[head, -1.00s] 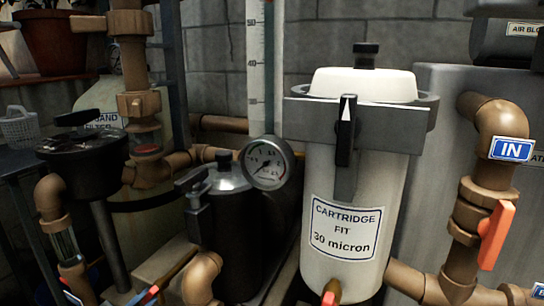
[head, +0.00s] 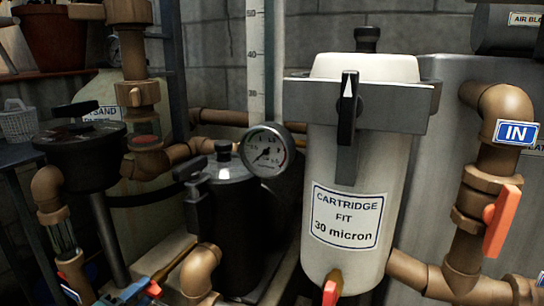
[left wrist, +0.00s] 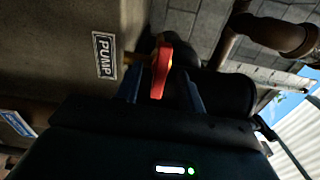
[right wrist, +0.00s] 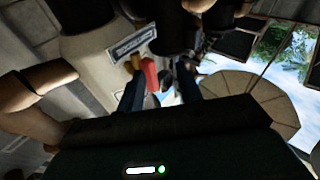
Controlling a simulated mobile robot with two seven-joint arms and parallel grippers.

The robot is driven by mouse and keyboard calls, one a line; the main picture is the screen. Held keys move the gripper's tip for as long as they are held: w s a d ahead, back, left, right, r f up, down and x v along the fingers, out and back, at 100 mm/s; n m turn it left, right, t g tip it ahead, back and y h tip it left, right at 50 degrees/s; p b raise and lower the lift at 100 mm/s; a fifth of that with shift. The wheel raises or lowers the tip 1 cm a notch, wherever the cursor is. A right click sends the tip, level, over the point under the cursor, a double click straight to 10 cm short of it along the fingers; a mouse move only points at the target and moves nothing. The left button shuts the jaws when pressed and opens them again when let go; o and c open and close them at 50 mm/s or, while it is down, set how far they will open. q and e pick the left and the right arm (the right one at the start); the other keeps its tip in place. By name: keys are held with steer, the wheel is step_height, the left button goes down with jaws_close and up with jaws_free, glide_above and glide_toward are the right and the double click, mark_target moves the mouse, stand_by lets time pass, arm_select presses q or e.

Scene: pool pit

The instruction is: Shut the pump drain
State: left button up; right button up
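The pump drain's red handle (left wrist: 161,70) shows in the left wrist view beside the PUMP label (left wrist: 104,55). My left gripper (left wrist: 163,92) is open, with one dark blue finger on each side of the handle and gaps visible. In the head view a red handle (head: 153,289) shows at the bottom edge beside the blue fingers of my left gripper (head: 128,292). Whether the valve is open or shut I cannot tell. My right gripper (right wrist: 160,85) is open and empty in the right wrist view, out of the head view.
The white cartridge filter (head: 350,160) stands right of centre, with its own red drain handle (head: 332,292) below; a red handle (right wrist: 149,73) shows near my right fingers. Another red handle (head: 502,222) hangs at right.

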arm_select(q)
steer(key=shift+s, duration=0.1)
stand_by(0.3)
steer(key=p+v, duration=0.1)
steer(key=v, duration=0.5)
steer(key=shift+s, duration=0.4)
steer(key=shift+a, duration=0.15)
